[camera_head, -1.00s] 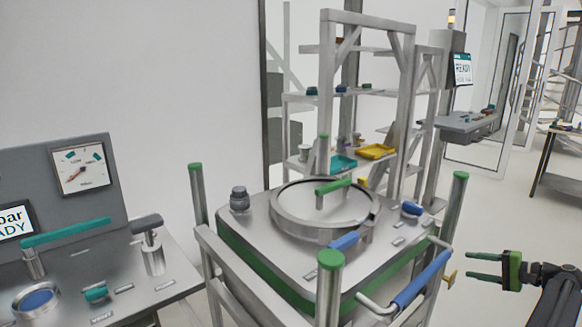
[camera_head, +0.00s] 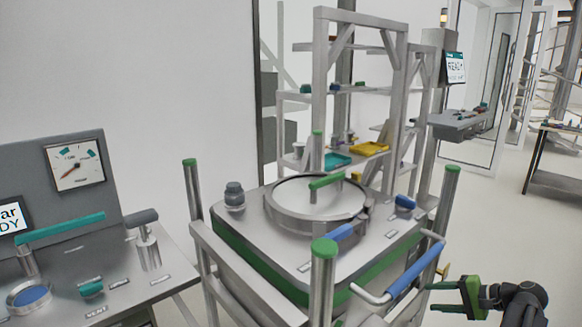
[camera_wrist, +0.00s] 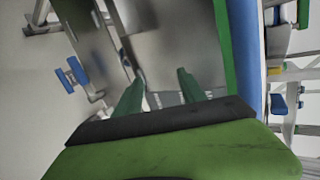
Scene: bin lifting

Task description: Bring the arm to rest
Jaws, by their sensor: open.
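My gripper (camera_head: 445,297) is at the lower right of the head view. Its green fingers point left, beside the bin's blue push handle (camera_head: 414,270), and look apart from it. The gripper is open and empty. In the wrist view its two green fingers (camera_wrist: 158,95) stand apart, with grey metal frame parts beyond them. My dark arm reaches in from the lower right of the head view. The bin (camera_head: 290,262) is a grey metal box with a green band, a round lid and green-capped corner posts.
A grey console (camera_head: 75,235) with a gauge and teal handle stands at the left. A lifting frame (camera_head: 320,110) and shelves with a yellow tray (camera_head: 369,149) stand behind the bin. A table (camera_head: 553,188) is at the far right. Floor (camera_head: 490,225) is clear to the right.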

